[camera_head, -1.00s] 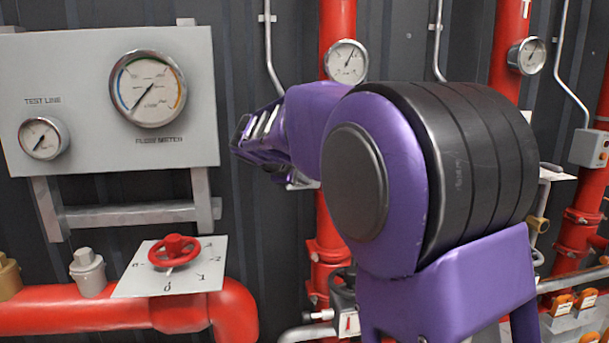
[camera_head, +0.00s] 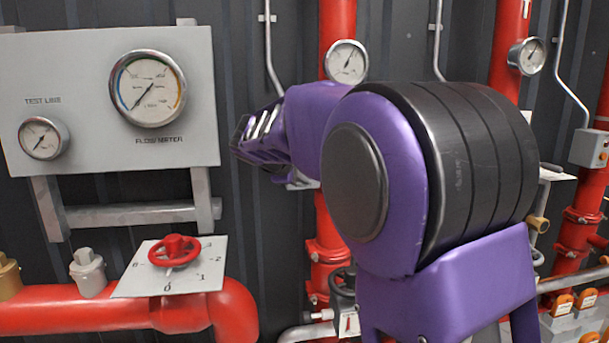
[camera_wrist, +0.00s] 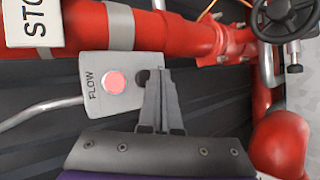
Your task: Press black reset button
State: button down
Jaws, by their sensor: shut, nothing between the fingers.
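In the wrist view a light grey box (camera_wrist: 92,110) labelled FLOW carries a round, pinkish-red lamp (camera_wrist: 114,82). Beside the lamp, a black round part that looks like the reset button (camera_wrist: 142,77) shows at the edge of my fingers. My gripper (camera_wrist: 158,74) is shut and empty, with its fingertips over the right part of the box. The fingers partly cover the black part, and I cannot tell whether they touch it. In the head view my purple arm reaches toward the wall, and the FLOW box cannot be made out there.
Red pipe (camera_wrist: 190,38) runs behind the box, with a black handwheel (camera_wrist: 285,15) at upper right. A sign (camera_wrist: 33,22) is at upper left. In the head view a gauge panel (camera_head: 85,75) and a red valve wheel (camera_head: 174,251) are left of my arm.

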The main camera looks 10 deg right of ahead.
jog(key=shift+w, duration=0.15)
jog(key=shift+w, duration=0.3)
jog(key=shift+w+p, duration=0.5)
dwell(0.6)
dwell(0.4)
jog(key=shift+s+b, duration=0.6)
jog(key=shift+s, duration=0.35)
jog(key=s+b, duration=0.2)
jog(key=s, duration=0.3)
jog(key=shift+b, duration=0.4)
